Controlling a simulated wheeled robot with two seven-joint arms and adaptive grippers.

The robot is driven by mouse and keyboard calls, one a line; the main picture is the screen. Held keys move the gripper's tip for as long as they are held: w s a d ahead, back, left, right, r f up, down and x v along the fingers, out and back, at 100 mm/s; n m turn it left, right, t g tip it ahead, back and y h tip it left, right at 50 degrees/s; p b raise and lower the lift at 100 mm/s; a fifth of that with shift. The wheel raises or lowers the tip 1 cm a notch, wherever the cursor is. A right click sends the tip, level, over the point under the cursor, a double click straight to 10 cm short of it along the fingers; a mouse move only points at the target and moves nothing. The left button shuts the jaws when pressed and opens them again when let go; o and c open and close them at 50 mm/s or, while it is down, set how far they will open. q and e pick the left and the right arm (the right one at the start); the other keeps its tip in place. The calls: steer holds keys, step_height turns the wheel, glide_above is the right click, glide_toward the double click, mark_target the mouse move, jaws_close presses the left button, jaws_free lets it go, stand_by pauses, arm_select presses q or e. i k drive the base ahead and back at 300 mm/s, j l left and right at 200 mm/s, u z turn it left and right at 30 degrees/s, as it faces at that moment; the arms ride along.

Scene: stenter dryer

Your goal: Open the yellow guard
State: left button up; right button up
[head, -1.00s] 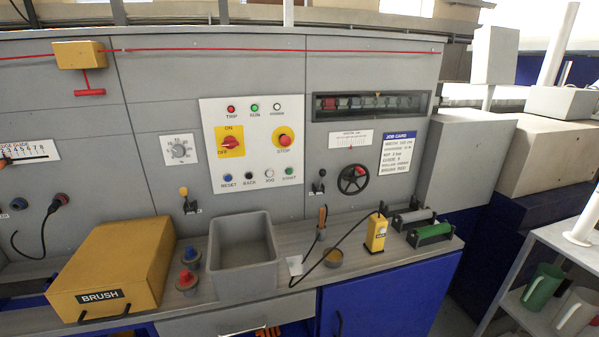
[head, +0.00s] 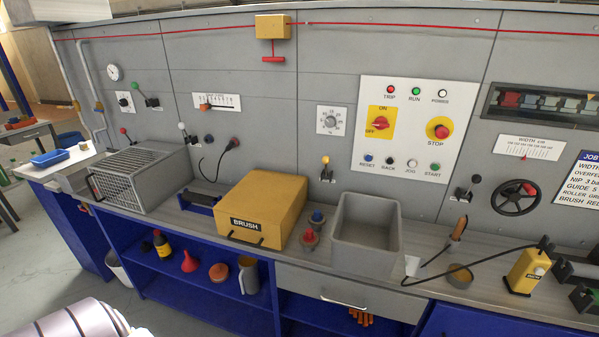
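The yellow guard (head: 268,199) is a box-shaped cover on the grey counter, left of the grey bin. Its front carries a black BRUSH label (head: 245,225) and a dark bar handle (head: 246,240) low down. It looks shut, with its sloping top and front face whole; its inside is hidden. Part of my own arm shows at the bottom left edge, well apart from the guard. Neither gripper is in view.
A grey bin (head: 367,232) and red and blue knobbed pieces (head: 310,238) stand right of the guard. A grey barred cage (head: 140,178) is on its left. The blue shelf (head: 200,289) below holds a funnel and bottles. Floor at the left is clear.

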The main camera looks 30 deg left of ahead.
mark_target(252, 212)
steer(key=k+l+u, duration=0.1)
steer(key=u, duration=1.4)
steer(key=l+z, duration=0.35)
steer(key=j, duration=0.1)
